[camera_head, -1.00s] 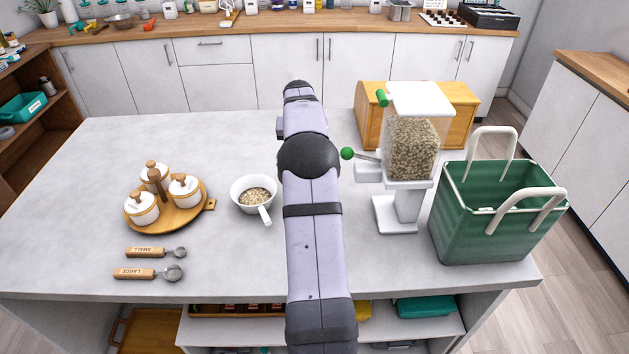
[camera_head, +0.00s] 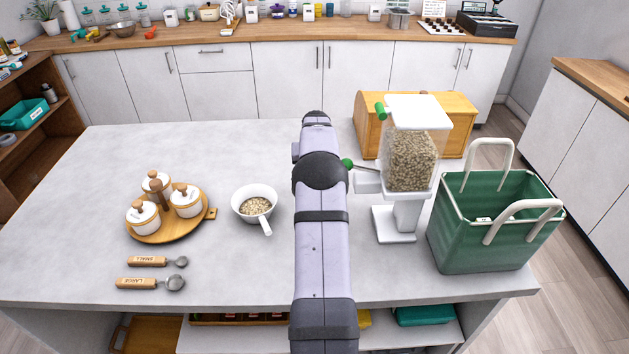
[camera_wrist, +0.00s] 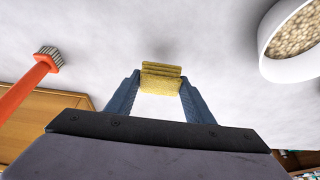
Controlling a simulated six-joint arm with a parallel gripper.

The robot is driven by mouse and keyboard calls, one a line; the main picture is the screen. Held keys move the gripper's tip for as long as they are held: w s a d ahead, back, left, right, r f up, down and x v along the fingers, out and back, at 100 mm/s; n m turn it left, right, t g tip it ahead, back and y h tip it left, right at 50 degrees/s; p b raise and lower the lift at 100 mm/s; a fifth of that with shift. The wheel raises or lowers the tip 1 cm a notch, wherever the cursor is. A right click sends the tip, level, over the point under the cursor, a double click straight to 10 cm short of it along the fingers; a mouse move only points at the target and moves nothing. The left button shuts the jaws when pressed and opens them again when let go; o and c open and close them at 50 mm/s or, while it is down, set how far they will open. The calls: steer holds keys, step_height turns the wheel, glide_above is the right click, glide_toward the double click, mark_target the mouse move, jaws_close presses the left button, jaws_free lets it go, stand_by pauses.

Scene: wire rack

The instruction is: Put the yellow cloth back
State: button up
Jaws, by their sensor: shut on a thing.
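The yellow cloth (camera_wrist: 161,78) is a small folded piece in the wrist view, held between the fingertips of my gripper (camera_wrist: 160,88). My gripper is shut on it, over the pale grey worktop (camera_wrist: 110,35). I cannot tell whether the cloth touches the worktop. In the head view my arm hides the gripper and the cloth. A yellow item (camera_head: 364,318) partly shows on the shelf under the worktop, beside my arm; I cannot tell what it is.
An orange-handled brush (camera_wrist: 28,82) and a white bowl of grain (camera_wrist: 268,55) flank the gripper. The head view shows a grain dispenser (camera_head: 410,160), green basket (camera_head: 480,235), wooden box (camera_head: 460,115), jar tray (camera_head: 165,233) and two scoops (camera_head: 150,272). The worktop's left back is clear.

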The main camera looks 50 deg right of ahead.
steer(key=shift+f+p, duration=0.7)
steer(key=shift+f, duration=1.3)
steer(key=shift+f, duration=0.1)
steer(key=shift+f, duration=0.15)
steer(key=o, duration=1.1)
steer(key=shift+r, duration=0.3)
steer(key=b+v, duration=0.3)
steer(key=v, duration=0.9)
steer(key=shift+b, duration=0.4)
